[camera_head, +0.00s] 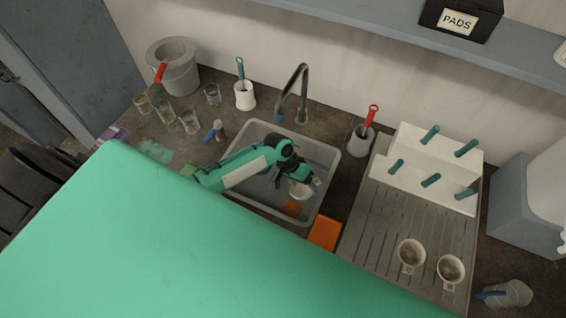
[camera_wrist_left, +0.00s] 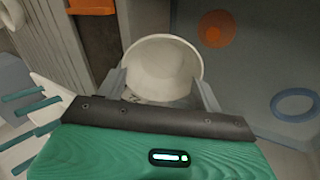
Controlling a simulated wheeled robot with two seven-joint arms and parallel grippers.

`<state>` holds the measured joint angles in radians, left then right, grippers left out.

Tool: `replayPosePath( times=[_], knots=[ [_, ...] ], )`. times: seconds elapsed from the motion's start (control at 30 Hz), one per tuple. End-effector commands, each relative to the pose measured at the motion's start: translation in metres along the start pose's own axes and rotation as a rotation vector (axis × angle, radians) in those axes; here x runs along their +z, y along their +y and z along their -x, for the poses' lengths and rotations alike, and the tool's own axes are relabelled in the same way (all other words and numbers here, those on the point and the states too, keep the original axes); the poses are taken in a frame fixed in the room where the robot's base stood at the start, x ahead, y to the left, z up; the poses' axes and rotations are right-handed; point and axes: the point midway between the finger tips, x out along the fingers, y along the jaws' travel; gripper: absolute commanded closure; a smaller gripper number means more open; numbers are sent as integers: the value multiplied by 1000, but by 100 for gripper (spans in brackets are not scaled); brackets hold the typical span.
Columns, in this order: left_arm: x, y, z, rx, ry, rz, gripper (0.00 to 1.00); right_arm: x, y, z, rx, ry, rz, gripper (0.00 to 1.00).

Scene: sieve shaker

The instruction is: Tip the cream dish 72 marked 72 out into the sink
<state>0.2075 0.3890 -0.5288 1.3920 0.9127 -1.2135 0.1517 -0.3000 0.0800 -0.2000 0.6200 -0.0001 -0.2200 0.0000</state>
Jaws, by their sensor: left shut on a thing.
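My left gripper (camera_head: 300,178) is over the sink (camera_head: 332,152), shut on a cream dish (camera_head: 301,191). In the left wrist view the dish (camera_wrist_left: 162,62) sits between the two fingers (camera_wrist_left: 162,88), with its pale inside facing the camera. A few dark specks show near its lower wall; the rest of the inside looks bare. The dish appears tilted, but how far I cannot tell. No number on it is readable. My right gripper is not in view.
Two cream dishes with greyish contents (camera_head: 411,250) (camera_head: 451,270) stand on the ribbed drainer (camera_head: 375,225). The tap (camera_head: 303,85) rises behind the sink. An orange round thing (camera_head: 292,208) lies in the sink. An orange block (camera_head: 324,232) is at its front right; several glasses stand left.

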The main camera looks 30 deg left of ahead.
Motion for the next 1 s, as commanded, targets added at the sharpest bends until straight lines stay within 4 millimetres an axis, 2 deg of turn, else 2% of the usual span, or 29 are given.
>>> replayPosePath(
  times=[0.03, 0.5, 1.0],
  knots=[
    [-1, 6, 6, -18, 2, -1, 63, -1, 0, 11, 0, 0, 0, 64],
    [0, 33, 6, -218, 15, -18, 63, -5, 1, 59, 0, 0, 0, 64],
    [3, 56, -2, -441, 31, -34, 63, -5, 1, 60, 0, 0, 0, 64]
  ],
)
